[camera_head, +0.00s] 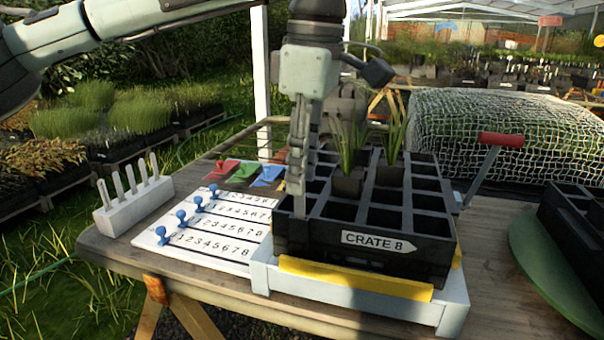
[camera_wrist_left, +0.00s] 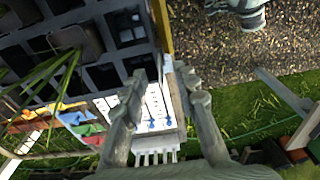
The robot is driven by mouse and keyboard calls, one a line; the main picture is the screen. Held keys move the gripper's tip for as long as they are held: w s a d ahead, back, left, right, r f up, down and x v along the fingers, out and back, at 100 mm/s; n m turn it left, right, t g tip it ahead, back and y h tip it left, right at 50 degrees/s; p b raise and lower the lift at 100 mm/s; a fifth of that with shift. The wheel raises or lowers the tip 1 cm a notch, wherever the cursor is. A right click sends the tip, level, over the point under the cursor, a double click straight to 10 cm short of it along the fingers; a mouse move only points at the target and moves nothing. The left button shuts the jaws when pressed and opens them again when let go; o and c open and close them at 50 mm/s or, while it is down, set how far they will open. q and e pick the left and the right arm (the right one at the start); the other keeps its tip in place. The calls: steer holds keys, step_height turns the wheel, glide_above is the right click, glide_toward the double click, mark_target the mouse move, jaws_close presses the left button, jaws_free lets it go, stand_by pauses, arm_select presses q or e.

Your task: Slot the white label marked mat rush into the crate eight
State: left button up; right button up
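The black crate (camera_head: 365,262) with a "CRATE 8" plate (camera_head: 378,241) stands on a white stand (camera_head: 357,310). My left gripper (camera_head: 297,188) points down at its front left corner. In the left wrist view, the fingers (camera_wrist_left: 160,75) are spread apart. A small white piece (camera_wrist_left: 168,63) shows between the tips at the crate's edge; in the head view a pale strip (camera_head: 299,206) shows below the fingers. I cannot tell whether this is the mat rush label. Several white labels stand upright in a white holder (camera_head: 136,209); no writing on them is readable. My right gripper is out of view.
A white numbered board (camera_head: 215,232) with blue pegs lies left of the crate. Red, green and blue cards (camera_head: 243,172) lie behind it. Potted plants (camera_head: 348,180) stand in the crate. A red-handled lever (camera_head: 500,140) and another black tray (camera_head: 575,217) are at right.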

arm_select(q)
step_height(320, 180, up, 11)
steer(key=d, duration=0.1)
steer(key=shift+s, duration=0.2)
steer(key=shift+f, duration=0.15)
